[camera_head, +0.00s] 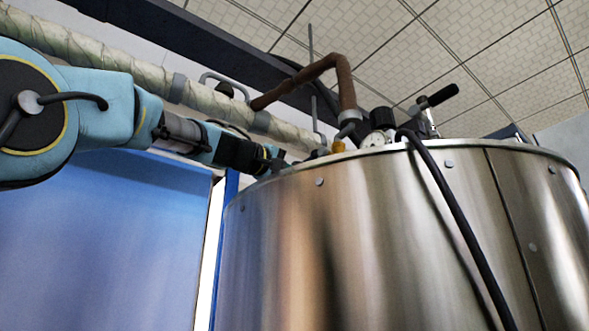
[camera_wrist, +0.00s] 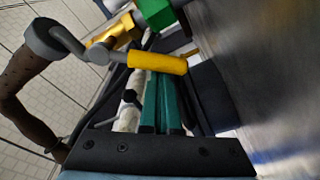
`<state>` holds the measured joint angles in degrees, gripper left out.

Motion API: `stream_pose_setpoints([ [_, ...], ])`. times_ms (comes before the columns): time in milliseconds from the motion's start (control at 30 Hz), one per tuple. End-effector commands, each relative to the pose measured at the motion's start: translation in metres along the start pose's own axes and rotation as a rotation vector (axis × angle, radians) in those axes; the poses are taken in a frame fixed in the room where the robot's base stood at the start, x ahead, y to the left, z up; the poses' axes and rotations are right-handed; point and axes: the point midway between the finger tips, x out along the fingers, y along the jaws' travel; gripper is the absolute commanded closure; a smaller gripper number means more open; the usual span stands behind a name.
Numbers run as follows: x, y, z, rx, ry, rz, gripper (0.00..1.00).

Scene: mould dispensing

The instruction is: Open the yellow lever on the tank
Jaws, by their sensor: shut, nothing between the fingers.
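The yellow lever (camera_wrist: 157,62) is a short cylinder on a grey bent stem in the wrist view, attached by a brass-coloured valve body (camera_wrist: 122,30). In the head view, a small yellow part (camera_head: 338,146) shows at the tank's top rim. The tank (camera_head: 300,235) is a large, shiny steel cylinder. My gripper (camera_wrist: 164,80) has its two teal fingers close together, with nothing between them. The lever crosses the picture at their far ends and hides the tips; I cannot tell whether they touch. In the head view, my gripper (camera_head: 282,164) is at the tank's left rim.
A brown pipe (camera_head: 325,64) bends down to the tank top, beside a gauge (camera_head: 375,140) and a black handle (camera_head: 442,96). A wrapped pipe (camera_head: 110,58) runs behind my arm. A green part (camera_wrist: 156,12) lies beyond the lever. A black cable (camera_head: 455,225) hangs down the tank.

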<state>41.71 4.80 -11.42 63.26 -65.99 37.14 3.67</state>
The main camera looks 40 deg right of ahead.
Motion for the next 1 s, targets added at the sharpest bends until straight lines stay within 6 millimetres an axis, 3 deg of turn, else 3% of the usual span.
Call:
stream_pose_setpoints([
  [600,-0.004,-0.001,0.039,-0.510,-0.005,-0.072,1.00],
  [1000,-0.005,0.002,0.047,-0.523,-0.005,-0.073,1.00],
])
